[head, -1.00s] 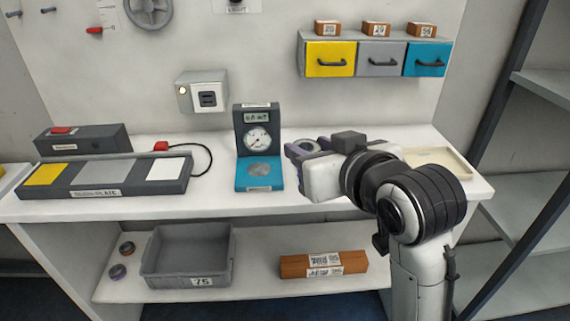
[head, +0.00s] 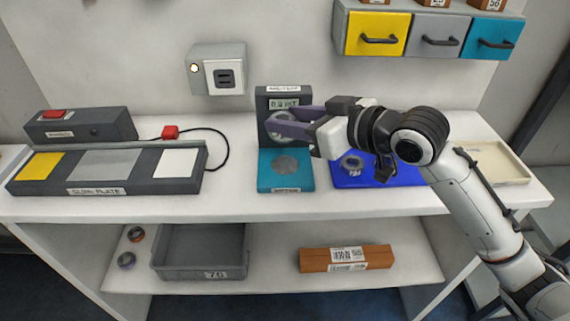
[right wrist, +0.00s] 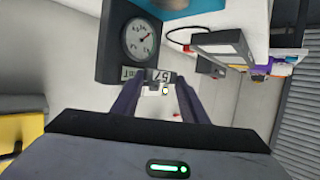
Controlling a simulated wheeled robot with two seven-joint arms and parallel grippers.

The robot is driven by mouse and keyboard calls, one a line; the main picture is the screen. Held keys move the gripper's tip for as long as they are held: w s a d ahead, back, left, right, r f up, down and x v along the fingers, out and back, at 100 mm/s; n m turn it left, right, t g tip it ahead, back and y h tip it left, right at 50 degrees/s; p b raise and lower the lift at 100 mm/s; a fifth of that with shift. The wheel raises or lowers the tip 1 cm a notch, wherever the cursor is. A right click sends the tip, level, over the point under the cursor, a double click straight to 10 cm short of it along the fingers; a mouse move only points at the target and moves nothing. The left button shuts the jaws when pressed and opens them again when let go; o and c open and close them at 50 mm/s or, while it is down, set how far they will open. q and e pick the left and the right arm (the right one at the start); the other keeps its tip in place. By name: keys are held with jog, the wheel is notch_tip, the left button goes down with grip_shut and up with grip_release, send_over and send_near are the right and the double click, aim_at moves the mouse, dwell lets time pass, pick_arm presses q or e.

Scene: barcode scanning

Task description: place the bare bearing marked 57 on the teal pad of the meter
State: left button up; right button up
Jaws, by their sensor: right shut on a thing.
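My right gripper (head: 290,122) is shut on a grey ring bearing (head: 283,125), held raised in front of the meter's dial and above its pad. In the right wrist view a plate reading 57 (right wrist: 161,76) shows between the fingertips. The meter (head: 264,101) is dark and upright, with a display at its top; the held bearing and fingers partly hide its dial. In the right wrist view the dial (right wrist: 140,39) is clear. The teal pad (head: 264,178) lies at its foot, with a grey disc (head: 286,164) on it and no bearing. My left gripper is out of view.
A blue mat (head: 405,177) with another bearing (head: 352,164) lies right of the pad, under my right arm. A cream tray (head: 515,176) stands at the far right.

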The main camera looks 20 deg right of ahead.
aim_at(291, 169)
notch_tip(291, 169, down, 10)
jog(key=shift+w+d+f+b, duration=0.1)
jog(key=shift+d+b, duration=0.05)
jog(key=shift+b, duration=0.25)
jog(key=shift+f, duration=0.15)
jog(key=o, duration=1.2)
jog(key=shift+c, duration=0.2)
jog(key=shift+r, duration=0.25)
jog(key=v, duration=1)
jog(key=shift+d+f, duration=0.1)
jog(key=shift+d, duration=0.15)
jog(key=shift+b+v, duration=0.3)
jog(key=shift+v, duration=0.6)
